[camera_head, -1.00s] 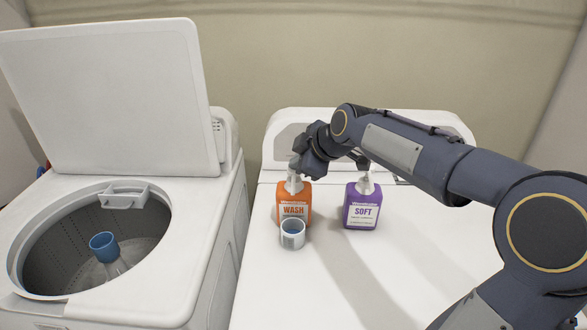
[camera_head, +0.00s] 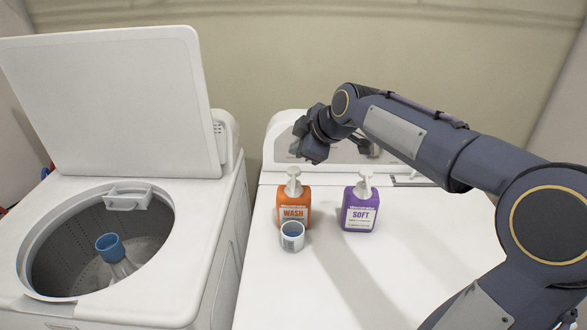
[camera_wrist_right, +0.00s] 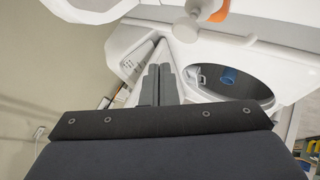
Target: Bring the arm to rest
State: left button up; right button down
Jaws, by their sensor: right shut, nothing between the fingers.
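My right gripper (camera_head: 302,146) hangs in the air above and behind the orange WASH bottle (camera_head: 294,205), clear of its white pump. In the right wrist view the two fingers of this gripper (camera_wrist_right: 159,72) lie together, with nothing between them. The bottle's white pump and a bit of orange show at the top of that view (camera_wrist_right: 205,10). My right arm reaches in from the right, over the white machine top. My left gripper is not in view.
A purple SOFT bottle (camera_head: 361,207) stands right of the WASH bottle. A small white cup (camera_head: 292,237) stands just in front of the WASH bottle. At left is an open washer (camera_head: 190,215) with its lid (camera_head: 110,105) up and a blue-topped agitator (camera_head: 110,247). The front machine top is clear.

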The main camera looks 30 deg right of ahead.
dwell(0.7)
jog(key=s+a+f+m+g, duration=0.1)
jog(key=s+a+f+m, duration=0.3)
jog(key=s, duration=0.5)
jog(key=s+a+f+m+g+y, duration=0.1)
jog(key=s+a+f+m, duration=0.3)
jog(key=s, duration=0.5)
jog(key=s+a+f+m+g+y, duration=0.1)
jog(key=s+a+f+m, duration=0.3)
jog(key=s, duration=0.6)
jog(key=shift+f+m, duration=0.4)
jog(key=shift+f, duration=0.55)
